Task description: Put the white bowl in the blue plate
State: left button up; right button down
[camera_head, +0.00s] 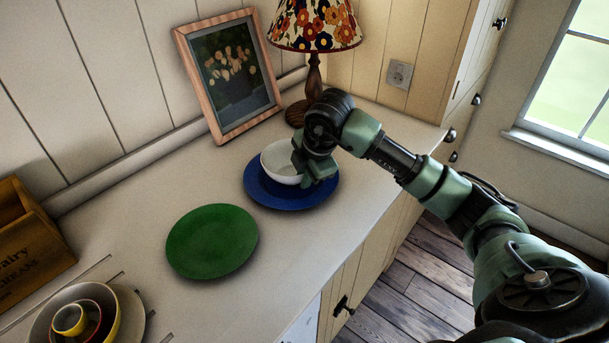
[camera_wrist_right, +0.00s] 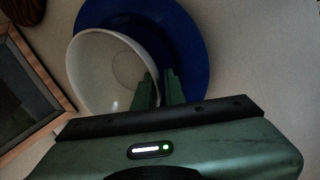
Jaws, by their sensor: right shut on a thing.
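The white bowl (camera_head: 278,163) is upright over the blue plate (camera_head: 268,196) on the counter, a little toward the plate's back left. It also shows in the right wrist view (camera_wrist_right: 100,65), overlapping the blue plate (camera_wrist_right: 190,50). My right gripper (camera_head: 318,178) is shut on the bowl's right rim, with one finger inside and one outside in the right wrist view (camera_wrist_right: 159,85). Whether the bowl's base touches the plate is hard to tell. My left gripper is not in view.
A green plate (camera_head: 212,241) lies in front of the blue plate. A framed picture (camera_head: 230,75) and a lamp (camera_head: 314,78) stand behind. A wooden crate (camera_head: 30,235) and nested bowls (camera_head: 88,318) are at the left. The counter between is clear.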

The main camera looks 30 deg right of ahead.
jog(key=shift+f, duration=0.1)
jog(key=shift+f+b, duration=0.25)
jog(key=shift+b, duration=0.05)
jog(key=c, duration=1.9)
grip_release()
jog(key=shift+f, duration=0.15)
jog(key=o, duration=0.4)
jog(key=shift+r, duration=0.2)
